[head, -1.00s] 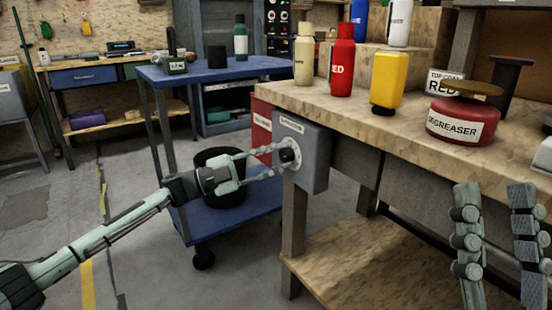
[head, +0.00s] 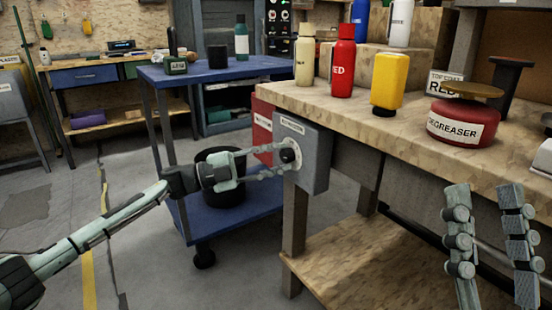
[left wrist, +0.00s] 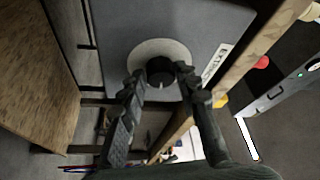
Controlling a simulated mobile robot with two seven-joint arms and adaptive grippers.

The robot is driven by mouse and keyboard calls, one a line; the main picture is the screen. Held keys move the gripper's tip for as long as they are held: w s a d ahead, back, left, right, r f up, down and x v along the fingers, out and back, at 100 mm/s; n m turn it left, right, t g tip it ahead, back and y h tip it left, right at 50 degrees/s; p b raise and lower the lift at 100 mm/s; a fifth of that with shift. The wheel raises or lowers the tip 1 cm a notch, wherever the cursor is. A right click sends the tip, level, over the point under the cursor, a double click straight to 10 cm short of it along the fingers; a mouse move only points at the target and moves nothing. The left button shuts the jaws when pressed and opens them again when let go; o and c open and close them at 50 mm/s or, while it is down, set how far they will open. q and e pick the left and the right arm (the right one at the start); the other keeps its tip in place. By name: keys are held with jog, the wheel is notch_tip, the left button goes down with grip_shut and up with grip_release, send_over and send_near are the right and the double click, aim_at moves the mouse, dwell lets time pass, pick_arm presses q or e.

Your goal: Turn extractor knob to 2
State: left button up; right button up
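The extractor knob (left wrist: 160,71) is a small black dial on a round pale plate (left wrist: 143,52), fixed to a grey box (head: 313,168) on the bench's left end. In the left wrist view a light mark shows at the knob's lower edge; the dial numbers are not readable. My left gripper (head: 284,158) has its fingertips on either side of the knob. In the left wrist view (left wrist: 160,76) the fingers stand apart, with a narrow gap at the left finger; contact at the right one is unclear. My right gripper (head: 487,195) is open and empty at the lower right.
The wooden bench (head: 345,106) carries several bottles and a red degreaser tin (head: 462,121). A blue cart (head: 205,74) with a black bucket (head: 222,190) on its lower shelf stands behind my left gripper. Floor at left is clear.

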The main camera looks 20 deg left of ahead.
pick_arm(q)
jog(key=shift+o, duration=1.4)
jog(key=shift+a, duration=0.1)
jog(key=v, duration=1.1)
jog(key=shift+s+a+f, duration=0.15)
jog(key=shift+s+a, duration=0.1)
jog(key=shift+a, duration=0.05)
